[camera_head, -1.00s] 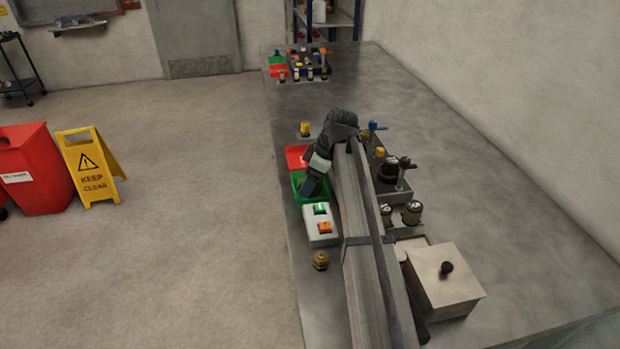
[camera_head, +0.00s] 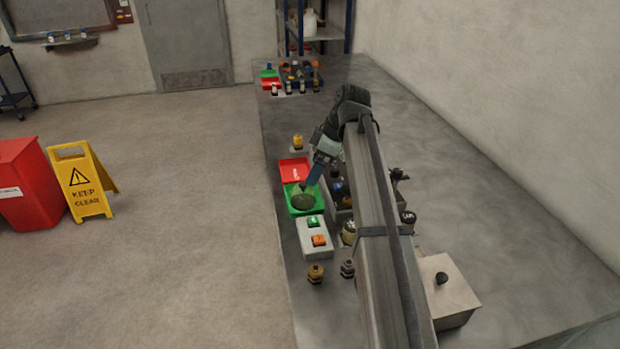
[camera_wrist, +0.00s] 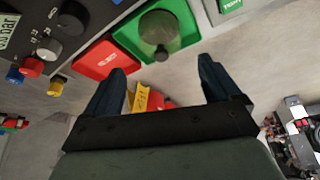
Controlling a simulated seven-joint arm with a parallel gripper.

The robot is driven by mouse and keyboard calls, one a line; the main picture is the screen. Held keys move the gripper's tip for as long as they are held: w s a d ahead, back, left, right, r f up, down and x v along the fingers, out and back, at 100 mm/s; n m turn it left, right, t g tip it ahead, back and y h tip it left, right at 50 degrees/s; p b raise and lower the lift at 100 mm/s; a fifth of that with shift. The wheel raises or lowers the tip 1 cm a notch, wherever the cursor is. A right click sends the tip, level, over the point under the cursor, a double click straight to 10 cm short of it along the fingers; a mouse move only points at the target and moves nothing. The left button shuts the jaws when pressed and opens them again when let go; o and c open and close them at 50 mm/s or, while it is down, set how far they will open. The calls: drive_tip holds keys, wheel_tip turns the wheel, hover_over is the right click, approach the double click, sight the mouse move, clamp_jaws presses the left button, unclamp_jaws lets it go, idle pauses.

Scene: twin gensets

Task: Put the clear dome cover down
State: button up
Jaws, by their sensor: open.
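The clear dome cover (camera_head: 304,198) sits in the green tray (camera_head: 289,207) on the bench. In the wrist view it is a see-through, dark-tinted round dome (camera_wrist: 152,34) with a knob, inside the green tray (camera_wrist: 126,41). My gripper (camera_head: 312,177) is just above and behind the dome in the head view. In the wrist view my gripper (camera_wrist: 161,76) has its two blue fingers spread, with nothing held between them. The dome lies beyond the fingertips and appears apart from them.
A red tray (camera_head: 295,169) adjoins the green tray. A grey box with green and orange buttons (camera_head: 314,238) stands in front. A control panel with knobs (camera_wrist: 70,22) is close by, partly hidden by my arm in the head view. The bench's far middle is clear.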

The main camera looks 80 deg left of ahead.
drive_tip(key=shift+v, duration=1.1)
drive_tip(key=shift+d+r, duration=0.1)
